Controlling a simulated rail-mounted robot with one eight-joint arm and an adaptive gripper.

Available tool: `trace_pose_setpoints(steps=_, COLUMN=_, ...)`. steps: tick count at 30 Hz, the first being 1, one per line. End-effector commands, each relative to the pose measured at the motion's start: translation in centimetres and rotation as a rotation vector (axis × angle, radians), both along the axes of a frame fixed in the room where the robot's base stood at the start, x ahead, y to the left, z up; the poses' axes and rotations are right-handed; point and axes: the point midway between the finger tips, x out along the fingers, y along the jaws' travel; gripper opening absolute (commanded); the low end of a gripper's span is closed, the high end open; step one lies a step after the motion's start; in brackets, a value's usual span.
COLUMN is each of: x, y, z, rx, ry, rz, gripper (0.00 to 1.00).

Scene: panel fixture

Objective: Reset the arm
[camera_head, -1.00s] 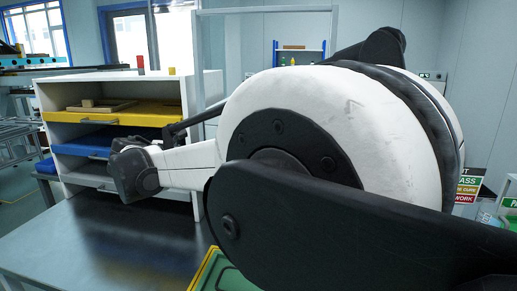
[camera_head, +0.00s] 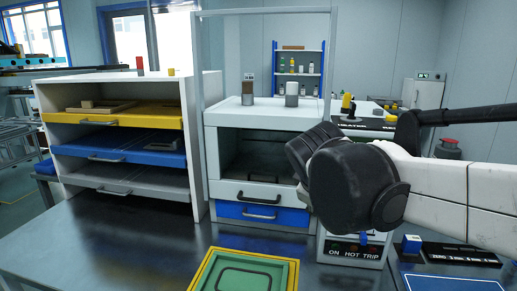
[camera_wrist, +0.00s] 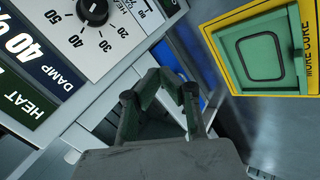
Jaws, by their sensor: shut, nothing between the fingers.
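My gripper (camera_wrist: 160,80) shows in the wrist view with its dark fingers together and nothing between them. It hangs in the air beside a grey panel (camera_wrist: 109,36) with a black dial (camera_wrist: 93,11) and number markings. In the head view, my white and black arm reaches in from the right, and its dark end is in front of the white cabinet (camera_head: 263,115). The fingers cannot be made out there. My arm hides much of the control panel (camera_head: 354,250) marked ON HOT TRIP.
A green tray with a yellow border (camera_head: 243,255) lies on the metal bench (camera_head: 110,255); it also shows in the wrist view (camera_wrist: 265,50). A shelf unit (camera_head: 205,145) with yellow and blue drawers stands at left. A blue-capped block (camera_head: 411,244) sits at right. The front left bench is clear.

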Motion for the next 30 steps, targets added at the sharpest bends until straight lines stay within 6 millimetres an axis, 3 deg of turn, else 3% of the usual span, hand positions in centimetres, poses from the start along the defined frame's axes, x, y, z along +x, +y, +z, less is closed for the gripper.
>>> trace_pose_setpoints(steps=1, x=-1.8, y=-1.3, z=-0.6, rx=0.054, ry=-0.002, rz=-0.05, gripper=0.0)
trace_pose_setpoints(steps=6, x=-6.9, y=-3.8, z=-2.8, rx=0.251, ry=-0.014, rz=-0.217, gripper=0.0)
trace_pose_setpoints(steps=15, x=-14.8, y=-6.0, z=-7.3, rx=0.579, ry=-0.041, rz=-0.508, gripper=0.0)
trace_pose_setpoints(steps=21, x=-17.4, y=-6.3, z=-9.3, rx=0.707, ry=-0.053, rz=-0.622, gripper=0.0)
trace_pose_setpoints(steps=30, x=-17.9, y=-6.3, z=-9.7, rx=0.735, ry=-0.057, rz=-0.646, gripper=0.0)
